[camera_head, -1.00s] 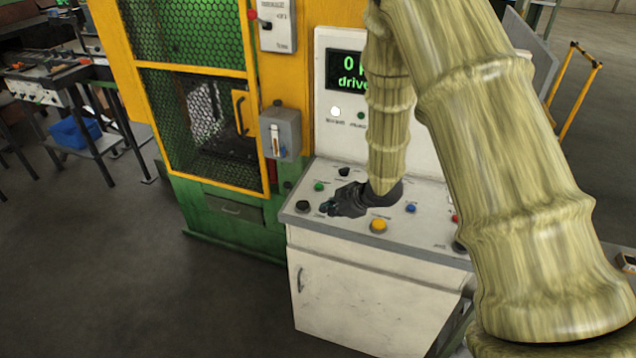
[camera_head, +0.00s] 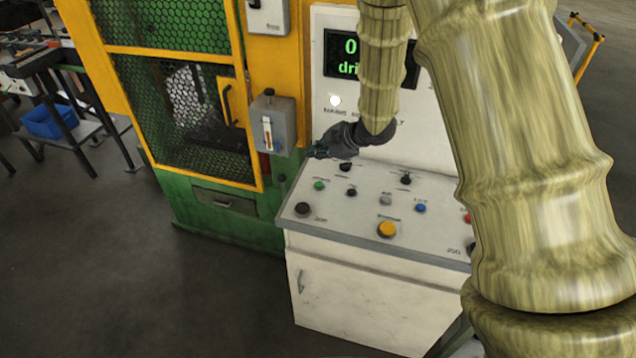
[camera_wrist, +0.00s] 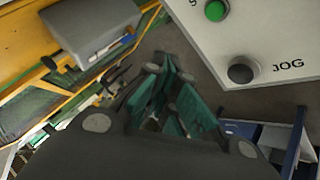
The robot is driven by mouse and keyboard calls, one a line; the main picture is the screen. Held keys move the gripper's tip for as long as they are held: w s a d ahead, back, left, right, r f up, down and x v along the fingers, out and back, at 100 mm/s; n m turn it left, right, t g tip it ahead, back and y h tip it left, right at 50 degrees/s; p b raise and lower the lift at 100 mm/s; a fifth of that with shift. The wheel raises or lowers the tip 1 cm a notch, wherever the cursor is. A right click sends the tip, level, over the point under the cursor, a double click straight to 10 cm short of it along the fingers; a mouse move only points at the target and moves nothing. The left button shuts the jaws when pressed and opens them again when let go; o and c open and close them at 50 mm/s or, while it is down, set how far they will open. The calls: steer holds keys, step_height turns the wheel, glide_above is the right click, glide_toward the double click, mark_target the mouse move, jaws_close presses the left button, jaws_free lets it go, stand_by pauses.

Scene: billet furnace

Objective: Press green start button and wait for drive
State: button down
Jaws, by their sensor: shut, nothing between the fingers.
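The green start button (camera_head: 319,185) sits at the left of the sloped white control panel (camera_head: 340,218), just above the black JOG button (camera_head: 303,209). In the wrist view the green button (camera_wrist: 216,10) is at the top, right of my fingers, with the JOG button (camera_wrist: 241,72) below it. My gripper (camera_head: 318,152) is shut and empty. It is raised above the panel's back left edge, clear of the green button. The display (camera_head: 343,57) reads "0" and "dri" in green; my arm hides the rest.
A grey box with a lever (camera_head: 274,126) is on the yellow frame close left of my gripper. The mesh guard door (camera_head: 185,120) stands farther left. Several other knobs and buttons, including a large yellow one (camera_head: 387,229), are on the panel.

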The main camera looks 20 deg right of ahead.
steer(key=b, duration=0.4)
glide_above(317, 186)
steer(key=f, duration=0.5)
steer(key=shift+w+f, duration=0.25)
steer(key=shift+w, duration=0.1)
steer(key=shift+s+f+b, duration=0.45)
steer(key=shift+s+b, duration=0.1)
steer(key=f, duration=0.1)
steer(key=w+f+b, duration=0.1)
steer(key=f, duration=0.1)
steer(key=shift+f, duration=0.15)
steer(key=shift+s, duration=0.3)
steer(key=shift+w, duration=0.15)
